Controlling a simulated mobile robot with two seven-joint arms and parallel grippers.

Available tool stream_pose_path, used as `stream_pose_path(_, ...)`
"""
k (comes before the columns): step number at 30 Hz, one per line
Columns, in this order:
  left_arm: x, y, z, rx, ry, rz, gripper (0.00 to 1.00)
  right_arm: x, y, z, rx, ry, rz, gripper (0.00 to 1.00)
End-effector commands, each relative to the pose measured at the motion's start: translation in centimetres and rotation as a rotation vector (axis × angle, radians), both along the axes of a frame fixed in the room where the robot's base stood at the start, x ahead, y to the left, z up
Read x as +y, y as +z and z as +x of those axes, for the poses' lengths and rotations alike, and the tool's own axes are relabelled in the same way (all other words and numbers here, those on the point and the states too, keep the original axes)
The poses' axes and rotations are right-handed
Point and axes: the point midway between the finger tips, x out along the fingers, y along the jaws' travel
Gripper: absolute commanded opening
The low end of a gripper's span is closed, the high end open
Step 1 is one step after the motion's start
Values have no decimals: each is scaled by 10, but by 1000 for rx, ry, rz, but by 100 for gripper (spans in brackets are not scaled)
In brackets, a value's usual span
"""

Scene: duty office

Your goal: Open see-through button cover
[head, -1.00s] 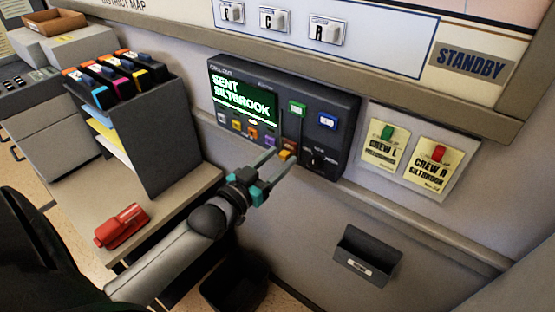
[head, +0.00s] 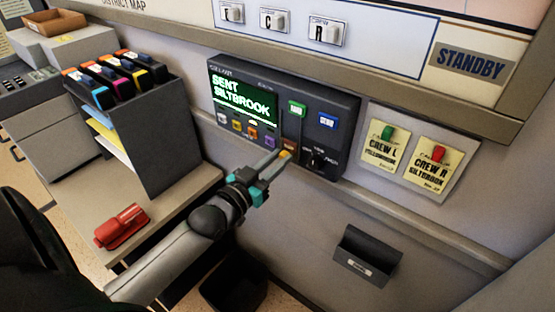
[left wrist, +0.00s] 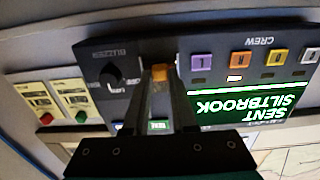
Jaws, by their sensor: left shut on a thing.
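A dark control console (head: 345,110) hangs on the wall, its green screen reading "SENT SILTBROOK". My left gripper (head: 280,158) reaches its lower edge, right of the coloured crew buttons. It is shut on a small orange tab (head: 286,155), which also shows between the fingertips in the left wrist view (left wrist: 160,73). The tab sits where the see-through button cover seems to be. The clear part of the cover cannot be made out, and my fingers hide part of that area. My right gripper is not in view.
A black knob (head: 315,158) sits just right of the fingertips. Green (head: 297,109) and blue (head: 328,121) buttons are above. Two crew cards (head: 433,172) are at right. A dark wall tray (head: 368,255) is below, and a red stapler (head: 121,226) lies on the left desk.

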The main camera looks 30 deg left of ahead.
Motion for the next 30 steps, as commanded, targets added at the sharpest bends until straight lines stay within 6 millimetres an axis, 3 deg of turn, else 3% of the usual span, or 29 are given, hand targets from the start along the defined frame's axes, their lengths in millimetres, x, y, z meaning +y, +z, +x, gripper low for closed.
stream_pose_path(24, 0, 0, 0, 1, -1, 0, 0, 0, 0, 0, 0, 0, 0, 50)
stream_pose_path(30, 0, 7, 0, 1, -1, 0, 0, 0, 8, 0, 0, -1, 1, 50)
